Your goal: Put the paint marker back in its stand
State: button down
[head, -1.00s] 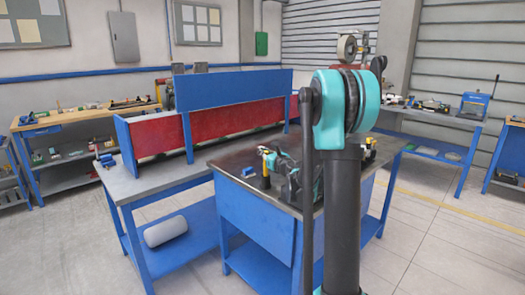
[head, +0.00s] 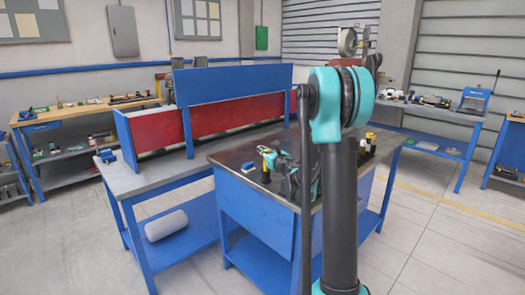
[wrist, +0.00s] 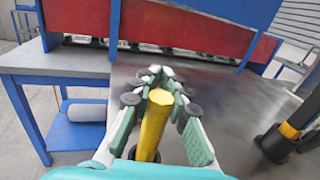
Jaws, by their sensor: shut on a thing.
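The paint marker shows as a yellow body in the wrist view (wrist: 154,125), between the two finger pads. In the head view it is a small yellow and black upright shape (head: 266,172). My gripper (wrist: 160,112) is shut on it; it also shows in the head view (head: 276,162), over the dark bench top. The marker's lower end is hidden in the wrist view. A black upright piece with a yellow-orange band (wrist: 280,140) stands to the right of my gripper, apart from it; I cannot tell whether it is the stand.
The dark bench top (wrist: 225,92) is bare between my gripper and the black piece. A small blue block (head: 248,168) lies near its left edge. A blue and red panel (head: 228,92) rises behind. Small items (head: 370,140) sit behind my arm, partly hidden.

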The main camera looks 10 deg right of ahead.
jog(key=c, duration=1.4)
grip_release()
jog(key=shift+o, duration=0.2)
